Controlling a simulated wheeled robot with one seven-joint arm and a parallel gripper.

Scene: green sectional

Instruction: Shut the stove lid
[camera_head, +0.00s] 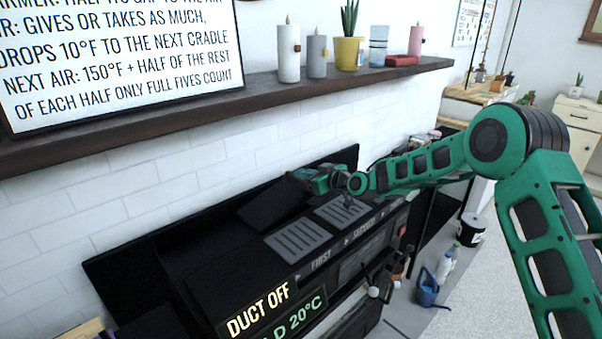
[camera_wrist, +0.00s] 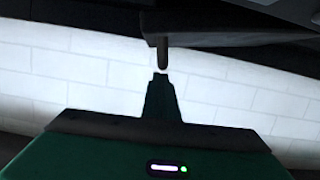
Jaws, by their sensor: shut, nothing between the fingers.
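The black stove (camera_head: 345,262) stands along the white tiled wall. It has slotted grey plates on top beside the words FIRST and SECOND. A dark flat panel (camera_head: 270,206), which looks like a raised lid, tilts up behind the plates; I cannot tell its exact angle. My gripper (camera_head: 298,176) is at the panel's upper right, near the wall, pointing left. In the wrist view my gripper's fingers (camera_wrist: 160,80) are together and empty. A dark rod (camera_wrist: 163,52) hangs from a dark slab just beyond the fingertips; whether they touch is unclear.
A dark wooden shelf (camera_head: 230,102) with candles and a plant pot (camera_head: 348,54) runs above the stove. A lit display (camera_head: 268,315) reads DUCT OFF and 20°C. A blue watering can (camera_head: 428,288) and bottles stand on the floor at the right.

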